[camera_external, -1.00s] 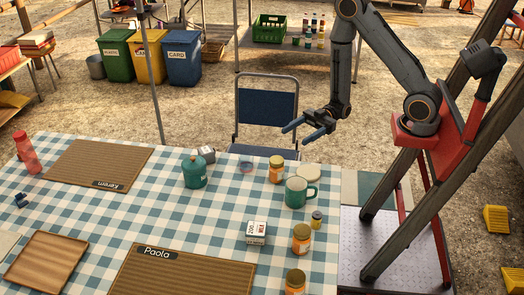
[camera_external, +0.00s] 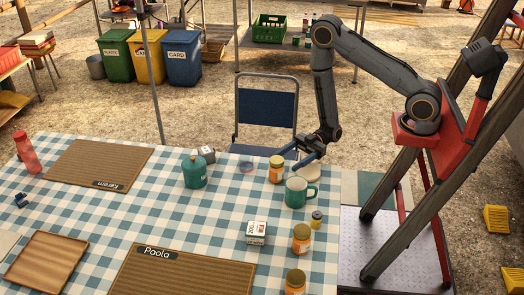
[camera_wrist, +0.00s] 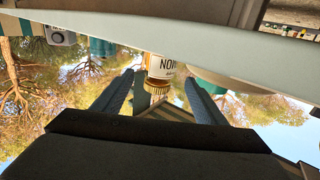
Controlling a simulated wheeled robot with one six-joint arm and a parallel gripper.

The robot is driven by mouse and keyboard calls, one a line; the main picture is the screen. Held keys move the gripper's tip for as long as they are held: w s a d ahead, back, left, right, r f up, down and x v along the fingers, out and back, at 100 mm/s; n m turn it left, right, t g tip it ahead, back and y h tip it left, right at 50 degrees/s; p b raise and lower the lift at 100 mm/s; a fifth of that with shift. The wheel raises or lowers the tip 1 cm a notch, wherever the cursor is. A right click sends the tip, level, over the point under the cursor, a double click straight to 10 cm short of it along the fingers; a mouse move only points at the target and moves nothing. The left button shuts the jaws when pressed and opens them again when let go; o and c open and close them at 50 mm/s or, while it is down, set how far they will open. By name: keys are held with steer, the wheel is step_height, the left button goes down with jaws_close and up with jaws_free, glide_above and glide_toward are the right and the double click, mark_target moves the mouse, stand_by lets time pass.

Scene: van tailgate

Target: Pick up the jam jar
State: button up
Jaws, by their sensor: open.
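Several orange jars with gold lids and white labels stand on the checked table. The nearest to my gripper is the jar (camera_external: 276,171) at the table's far edge; two more are the jar (camera_external: 302,239) and the jar (camera_external: 295,283) along the right side. I cannot tell from the labels which is the jam. My gripper (camera_external: 291,158) is open at the far edge, just right of and behind the first jar. In the wrist view, a jar (camera_wrist: 160,67) with a label starting "NO" shows between the open fingers (camera_wrist: 158,78), lid downward in the picture; contact is not visible.
A cream round item (camera_external: 308,173) lies under and beside my gripper, with a green mug (camera_external: 299,194) in front. A folding chair (camera_external: 266,112) is behind the table.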

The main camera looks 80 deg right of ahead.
mark_target(282, 164)
steer(key=shift+x, duration=1.9)
steer(key=shift+d+f, duration=0.1)
steer(key=shift+c, duration=0.5)
steer(key=c, duration=1.3)
